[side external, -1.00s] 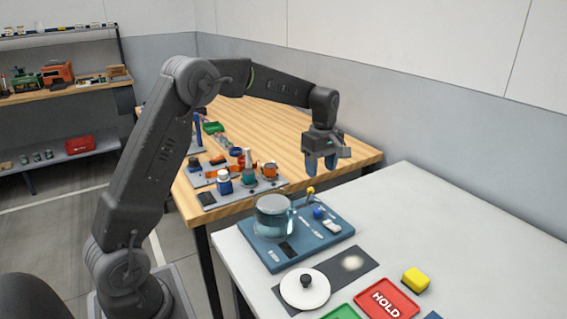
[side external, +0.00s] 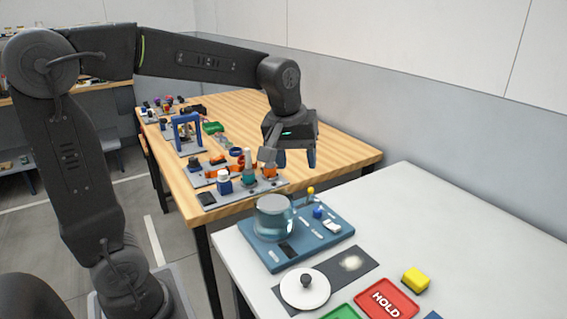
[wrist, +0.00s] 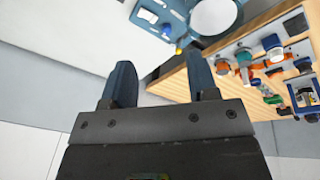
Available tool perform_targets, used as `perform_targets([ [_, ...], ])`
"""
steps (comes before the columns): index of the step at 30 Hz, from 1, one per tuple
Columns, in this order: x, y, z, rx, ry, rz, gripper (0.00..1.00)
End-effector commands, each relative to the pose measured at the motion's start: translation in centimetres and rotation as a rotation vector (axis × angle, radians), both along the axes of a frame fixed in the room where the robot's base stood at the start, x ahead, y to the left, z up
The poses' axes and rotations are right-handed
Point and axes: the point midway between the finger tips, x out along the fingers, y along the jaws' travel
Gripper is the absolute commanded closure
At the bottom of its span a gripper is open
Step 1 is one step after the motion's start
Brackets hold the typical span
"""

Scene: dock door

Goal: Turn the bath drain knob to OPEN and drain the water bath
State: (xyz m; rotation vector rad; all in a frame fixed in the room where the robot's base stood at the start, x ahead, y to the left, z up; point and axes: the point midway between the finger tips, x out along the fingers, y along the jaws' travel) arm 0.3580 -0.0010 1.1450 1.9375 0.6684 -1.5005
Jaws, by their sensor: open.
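A small blue knob (side external: 318,212) and a yellow-topped part (side external: 310,190) are on the plate's right side. I cannot tell which is the drain knob; its labels are too small to read. My gripper (side external: 296,158) is open and empty, pointing down above and behind the plate, apart from it. Both fingers show in the wrist view (wrist: 160,60).
A white disc with a black knob (side external: 305,288), a red HOLD tray (side external: 387,299) and a yellow block (side external: 416,279) are on the white table. Bottles (side external: 249,166) and tools crowd the wooden table's near-left edge. The white table's right side is clear.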

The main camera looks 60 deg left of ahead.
Motion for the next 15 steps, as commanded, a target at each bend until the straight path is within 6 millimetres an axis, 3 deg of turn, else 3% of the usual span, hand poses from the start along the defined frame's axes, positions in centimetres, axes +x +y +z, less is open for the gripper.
perform_targets([
  [6,-2.9,-1.2,0.5,0.035,-0.041,-0.135,0.46],
  [15,-4.0,-1.6,0.5,0.051,-0.055,-0.192,0.46],
])
